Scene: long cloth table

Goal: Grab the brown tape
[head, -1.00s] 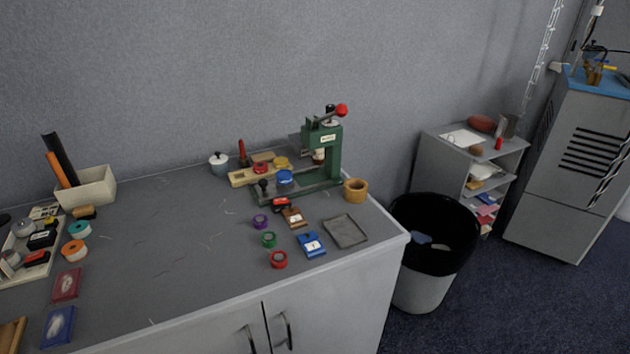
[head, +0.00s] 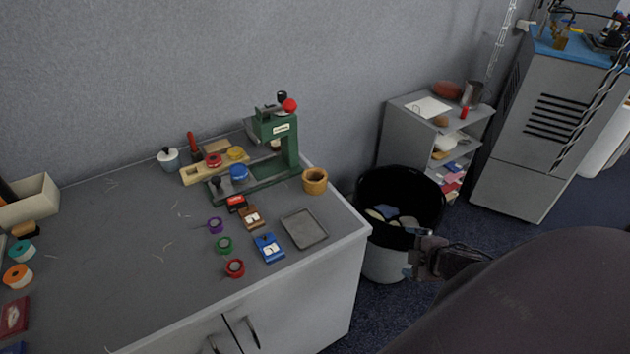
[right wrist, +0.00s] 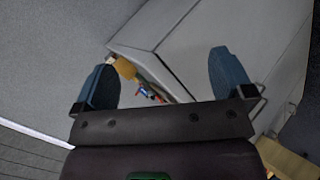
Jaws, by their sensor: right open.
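The brown tape (head: 315,182) looks like a tan roll with a hole in its top. It stands upright on the grey table near the right edge, just right of the green press. My right gripper (head: 413,254) is open and empty, in front of the black bin and right of the table, apart from the tape. Its two blue fingers (right wrist: 163,70) are spread wide in the right wrist view. My left gripper is out of view.
The green press (head: 285,150) stands left of the tape. A grey tray (head: 304,229), a blue item (head: 268,248), a brown item (head: 250,217) and small coloured rolls lie in front. A black-lined bin (head: 398,235) stands right of the table.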

